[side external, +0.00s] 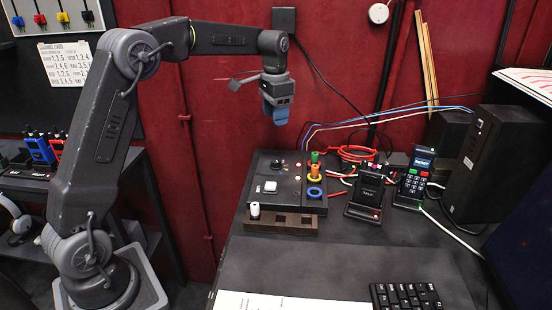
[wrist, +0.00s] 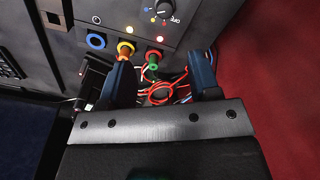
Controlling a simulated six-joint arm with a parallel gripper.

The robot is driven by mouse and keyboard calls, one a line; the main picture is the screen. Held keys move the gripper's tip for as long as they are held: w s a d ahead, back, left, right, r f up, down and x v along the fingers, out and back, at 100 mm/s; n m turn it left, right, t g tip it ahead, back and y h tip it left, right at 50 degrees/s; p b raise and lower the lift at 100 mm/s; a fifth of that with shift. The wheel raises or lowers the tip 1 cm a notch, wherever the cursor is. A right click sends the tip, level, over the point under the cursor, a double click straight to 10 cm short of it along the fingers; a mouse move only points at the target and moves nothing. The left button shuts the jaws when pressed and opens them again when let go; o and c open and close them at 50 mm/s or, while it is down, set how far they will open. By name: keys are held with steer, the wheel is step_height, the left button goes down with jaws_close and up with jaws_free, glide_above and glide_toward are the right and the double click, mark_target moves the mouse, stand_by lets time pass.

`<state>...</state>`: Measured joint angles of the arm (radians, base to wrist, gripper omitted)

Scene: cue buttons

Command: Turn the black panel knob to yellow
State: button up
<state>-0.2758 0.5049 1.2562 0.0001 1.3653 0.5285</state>
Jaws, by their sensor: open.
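The black knob (wrist: 166,8) sits on the dark panel (wrist: 190,28) near the top edge of the wrist view. Coloured dots and the word OFF surround it, and I cannot tell surely which mark its pointer faces. In the side view the knob (side external: 277,165) is small, at the back of the panel box (side external: 254,201) on the desk. My gripper (side external: 275,114) hangs above and behind the panel, pointing down, clear of it. In the wrist view my gripper (wrist: 160,72) has its blue fingers apart with nothing held between them.
Red cables (side external: 356,153), a handheld terminal (side external: 411,183) and a wooden rack (side external: 292,224) are close by.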

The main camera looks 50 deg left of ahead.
mark_target(276, 160)
steer(key=f, duration=1.4)
steer(key=shift+w+a+f, duration=0.35)
steer(key=shift+w, duration=0.05)
steer(key=shift+c, duration=0.5)
steer(key=c, duration=0.8)
steer(key=shift+c, duration=0.2)
